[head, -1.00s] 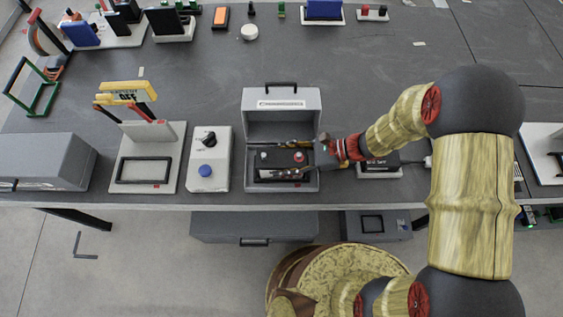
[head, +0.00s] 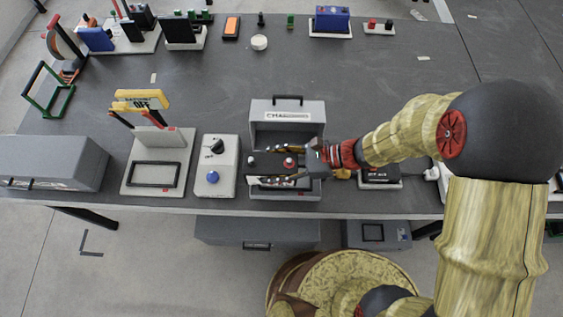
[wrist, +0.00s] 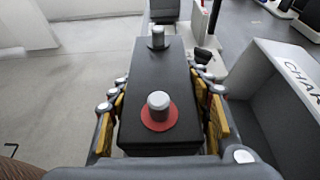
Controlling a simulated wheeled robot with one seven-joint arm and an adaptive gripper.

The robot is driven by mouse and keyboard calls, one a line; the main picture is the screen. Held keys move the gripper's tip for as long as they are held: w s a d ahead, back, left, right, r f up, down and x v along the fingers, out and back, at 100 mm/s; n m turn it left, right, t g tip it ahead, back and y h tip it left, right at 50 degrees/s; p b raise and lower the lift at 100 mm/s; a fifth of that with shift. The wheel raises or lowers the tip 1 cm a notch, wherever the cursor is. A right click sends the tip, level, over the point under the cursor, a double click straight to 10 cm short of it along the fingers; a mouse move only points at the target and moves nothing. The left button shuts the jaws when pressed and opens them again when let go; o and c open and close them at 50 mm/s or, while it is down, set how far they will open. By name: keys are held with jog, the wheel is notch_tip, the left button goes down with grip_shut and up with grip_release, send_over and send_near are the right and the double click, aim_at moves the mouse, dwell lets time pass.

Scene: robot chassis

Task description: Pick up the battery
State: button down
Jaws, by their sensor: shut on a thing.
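The battery (head: 270,166) is a black block with two silver posts on top, one with a red ring. In the wrist view the battery (wrist: 158,80) fills the middle, with yellow finger pads along both sides. My gripper (head: 258,165) is shut on it from the right. In the head view the battery shows over the open grey charger case (head: 312,130), whose raised lid has a white label. The case also shows at the right of the wrist view (wrist: 270,125), beside the battery. The battery's underside is hidden, so its exact height over the case is unclear.
A grey control box (head: 226,178) with a black knob and blue button stands just left of the case. A black device (head: 380,175) lies under my arm. The table's middle behind the case is clear.

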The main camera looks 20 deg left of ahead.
jog(key=s+a+r+p, duration=0.1)
jog(key=s+a+r, duration=0.3)
jog(key=s+a, duration=0.1)
jog(key=shift+s, duration=0.9)
